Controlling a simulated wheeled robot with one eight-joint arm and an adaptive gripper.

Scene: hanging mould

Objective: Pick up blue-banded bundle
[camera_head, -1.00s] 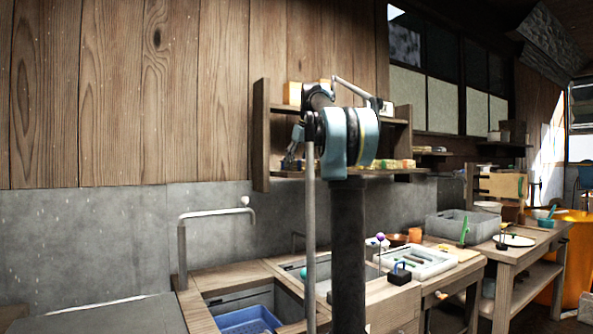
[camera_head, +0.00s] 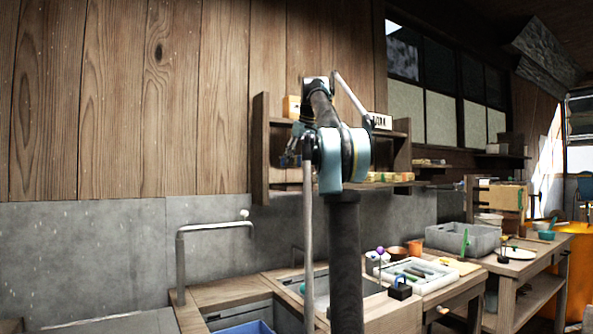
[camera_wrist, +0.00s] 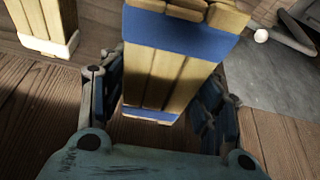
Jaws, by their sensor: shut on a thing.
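The blue-banded bundle (camera_wrist: 158,78) is a block of pale yellow sticks with a wide blue band near its upper end in the wrist view and more blue at its lower end. My gripper (camera_wrist: 160,92) has one finger on each side of it and is shut on it. In the head view my gripper (camera_head: 291,153) is small, left of my wrist and in front of the wall shelf. The bundle cannot be made out there. Another bundle, with a white band (camera_wrist: 48,44), stands apart at the upper left of the wrist view.
The wooden wall shelf (camera_head: 260,150) surrounds my gripper in the head view, with several small blocks on its lower board (camera_head: 395,177). Below are a sink counter with a metal rail (camera_head: 215,228), a blue bin (camera_head: 246,327) and a white tray (camera_head: 418,273).

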